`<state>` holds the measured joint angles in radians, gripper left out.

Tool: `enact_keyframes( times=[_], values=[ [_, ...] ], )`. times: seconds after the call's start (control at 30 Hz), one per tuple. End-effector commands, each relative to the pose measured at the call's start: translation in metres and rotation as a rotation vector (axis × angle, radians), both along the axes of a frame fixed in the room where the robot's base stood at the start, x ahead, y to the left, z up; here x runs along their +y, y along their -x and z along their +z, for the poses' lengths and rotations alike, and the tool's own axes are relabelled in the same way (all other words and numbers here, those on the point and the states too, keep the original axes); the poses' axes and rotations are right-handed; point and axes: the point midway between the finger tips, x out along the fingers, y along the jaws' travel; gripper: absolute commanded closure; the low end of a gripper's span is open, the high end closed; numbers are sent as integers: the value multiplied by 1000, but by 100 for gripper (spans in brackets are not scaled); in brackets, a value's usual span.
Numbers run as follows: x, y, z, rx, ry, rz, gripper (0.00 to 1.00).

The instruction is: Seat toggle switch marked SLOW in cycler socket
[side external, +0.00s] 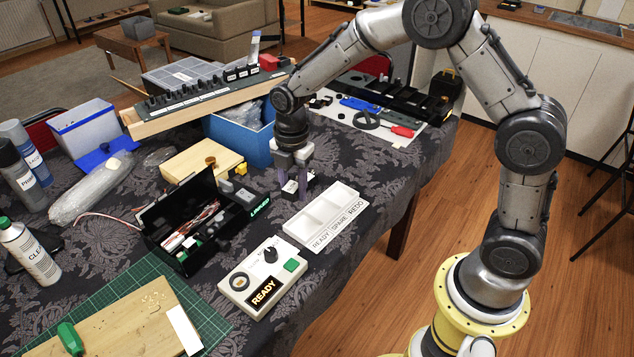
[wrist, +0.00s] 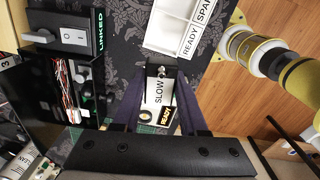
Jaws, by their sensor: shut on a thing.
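My gripper (side external: 290,190) is shut on a small black-and-white toggle switch (side external: 292,186), held above the cloth between the black box and the white tray. In the wrist view the switch (wrist: 159,90) sits between my two fingers (wrist: 160,105), its white label reading SLOW. A cream panel (side external: 238,295) with a READY plate, black knob, green button and round ring-edged fitting (side external: 240,282) lies nearer the side camera. I cannot tell which part is the cycler socket.
A white three-compartment tray (side external: 318,238), marked READY, SPARE and REDO, lies beside my gripper and looks empty. An open black box with wires (side external: 180,250) and a device marked LINKED (side external: 240,200) stand left. A green mat (side external: 205,312) with a wooden board lies front left.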

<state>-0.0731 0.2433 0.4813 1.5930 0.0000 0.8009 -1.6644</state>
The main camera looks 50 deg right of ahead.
Motion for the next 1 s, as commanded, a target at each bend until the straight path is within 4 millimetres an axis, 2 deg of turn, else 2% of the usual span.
enact_keyframes(
  times=[0.03,0.2,0.3,0.43,0.5,0.63,0.77,1.0],
  values=[
    [23,-8,-3,-2,0,51,100],
    [96,-20,-13,1,0,202,100],
    [133,-18,-20,3,1,278,100],
    [168,-10,-28,9,3,352,100],
    [179,-5,-31,14,4,378,100],
    [189,1,-36,22,6,403,100],
    [191,2,-40,23,6,408,100],
    [190,2,-59,24,6,406,100]
  ],
)
